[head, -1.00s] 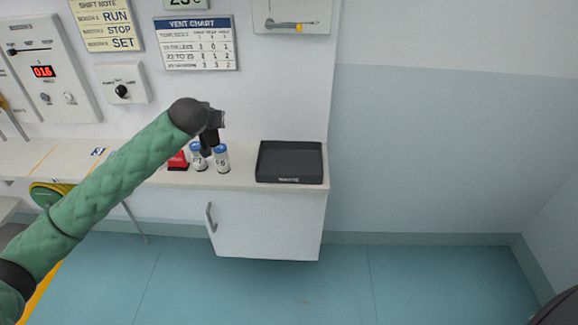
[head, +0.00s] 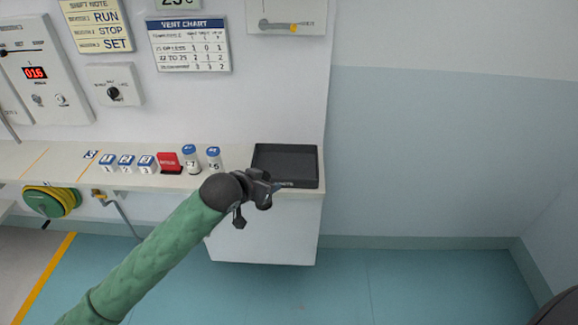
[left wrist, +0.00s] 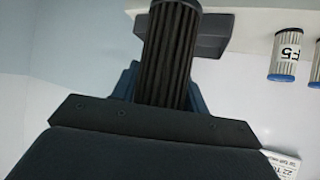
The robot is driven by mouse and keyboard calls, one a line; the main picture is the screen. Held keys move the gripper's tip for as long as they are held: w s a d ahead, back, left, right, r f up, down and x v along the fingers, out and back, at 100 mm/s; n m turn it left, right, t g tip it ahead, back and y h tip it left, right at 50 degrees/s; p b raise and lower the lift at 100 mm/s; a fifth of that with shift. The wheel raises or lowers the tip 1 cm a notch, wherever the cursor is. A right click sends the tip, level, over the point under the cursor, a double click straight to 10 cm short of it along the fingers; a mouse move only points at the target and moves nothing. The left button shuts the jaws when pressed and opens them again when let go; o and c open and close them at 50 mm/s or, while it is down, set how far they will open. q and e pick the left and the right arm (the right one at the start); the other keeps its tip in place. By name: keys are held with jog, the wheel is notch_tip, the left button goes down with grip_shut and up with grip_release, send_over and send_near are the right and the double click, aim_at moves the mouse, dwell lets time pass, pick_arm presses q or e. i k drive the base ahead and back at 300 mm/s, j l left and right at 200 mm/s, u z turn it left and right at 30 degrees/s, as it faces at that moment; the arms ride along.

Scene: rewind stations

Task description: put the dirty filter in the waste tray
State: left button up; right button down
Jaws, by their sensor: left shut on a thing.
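The dirty filter (left wrist: 172,60) is a dark, pleated cylinder in the left wrist view. My left gripper (head: 272,188) is shut on it, with blue fingers on both sides of it in the left wrist view (left wrist: 160,92). In the head view I cannot clearly make out the filter at the gripper. The waste tray (head: 302,182) is black, shallow and looks empty, at the right end of the counter. My left gripper is at its front edge, overlapping its front left corner in the picture. The tray also shows behind the filter in the left wrist view (left wrist: 217,35). My right gripper is not in view.
Two white filters with blue caps (head: 190,163) (head: 214,160) stand left of the tray; one also shows in the left wrist view (left wrist: 286,58). Left of them are a red block (head: 168,162) and numbered blocks (head: 126,163). The counter ends just right of the tray.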

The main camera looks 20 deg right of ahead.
aim_at(284, 169)
jog(key=i+l, duration=0.2)
jog(key=l, duration=0.15)
jog(key=i+l, duration=0.15)
jog(key=l, duration=0.2)
jog(key=i+l, duration=0.2)
jog(key=l, duration=0.15)
